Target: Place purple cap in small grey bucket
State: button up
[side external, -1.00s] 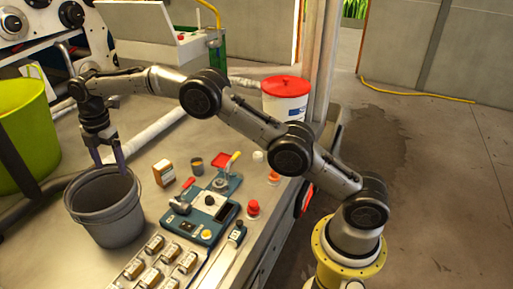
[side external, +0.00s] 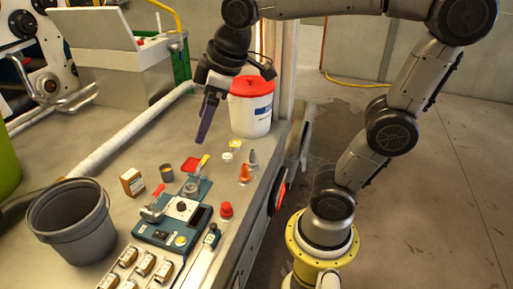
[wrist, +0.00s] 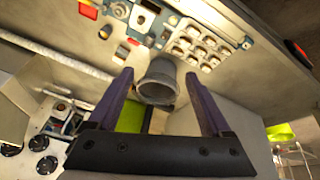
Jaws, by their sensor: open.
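I cannot make out a purple cap in either view. The small grey bucket (side external: 72,238) stands upright at the left end of the bench in the side view, and its visible inside looks empty. It also shows in the wrist view (wrist: 157,90), framed between my fingers but well beyond them. My gripper (side external: 203,132) has dark purple fingers and points down over the bench, to the right of the bucket and left of the white tub. In the wrist view my gripper (wrist: 159,77) is open, with nothing between its fingers.
A white tub with a red lid (side external: 250,108) stands at the back right. Orange-tipped bottles (side external: 244,174), a white cap (side external: 227,157) and a yellow-topped item (side external: 235,146) sit before it. A blue control panel (side external: 175,222) and small box (side external: 132,182) lie nearer the bucket.

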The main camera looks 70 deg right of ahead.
jog(key=s+d+f+m+t, duration=0.1)
jog(key=s+f+m, duration=0.3)
jog(key=s, duration=0.6)
jog(key=shift+s+f+m, duration=0.3)
jog(key=shift+f, duration=0.65)
